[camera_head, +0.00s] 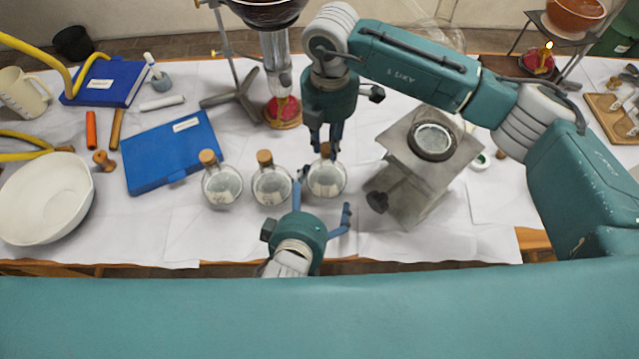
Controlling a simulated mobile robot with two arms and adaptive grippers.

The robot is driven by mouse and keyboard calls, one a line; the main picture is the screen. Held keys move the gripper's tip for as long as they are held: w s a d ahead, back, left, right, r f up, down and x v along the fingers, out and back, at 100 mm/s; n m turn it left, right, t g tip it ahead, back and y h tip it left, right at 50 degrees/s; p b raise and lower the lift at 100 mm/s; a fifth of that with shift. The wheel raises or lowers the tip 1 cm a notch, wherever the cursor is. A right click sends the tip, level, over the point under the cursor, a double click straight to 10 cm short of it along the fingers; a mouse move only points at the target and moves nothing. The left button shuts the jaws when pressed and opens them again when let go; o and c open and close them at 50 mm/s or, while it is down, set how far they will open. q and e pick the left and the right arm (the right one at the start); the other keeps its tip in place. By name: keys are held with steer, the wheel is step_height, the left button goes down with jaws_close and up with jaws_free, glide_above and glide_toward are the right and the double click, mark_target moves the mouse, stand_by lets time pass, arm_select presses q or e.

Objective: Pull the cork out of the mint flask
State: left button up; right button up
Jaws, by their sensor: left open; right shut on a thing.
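Three round glass flasks with corks stand in a row on the white-covered table: a left flask (222,186), a middle flask (271,186) and a right flask (327,180). Their labels are too small to read, so I cannot tell by name which is mint. My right gripper (325,150) comes down from above and is shut on the cork (325,157) at the neck of the right flask. My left gripper (323,190) is open at the near side of the right flask, its fingers spread to either side of the body. I cannot tell whether they touch it.
A metal jack stand (405,165) with a round dish stands close right of the right flask. A blue book (170,155) lies left of the flasks. A clamp stand (238,90) and a burner (283,112) stand behind. A white bowl (45,198) is far left.

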mark_target(320, 185)
arm_select(q)
steer(key=x, duration=0.8)
steer(key=c, duration=1.5)
arm_select(e)
steer(key=shift+o, duration=0.9)
arm_select(q)
steer(key=shift+r, duration=0.1)
arm_select(e)
jaws_close()
arm_select(q)
steer(key=shift+w, duration=0.1)
arm_select(e)
steer(key=shift+r, duration=0.25)
steer(key=shift+r, duration=1.95)
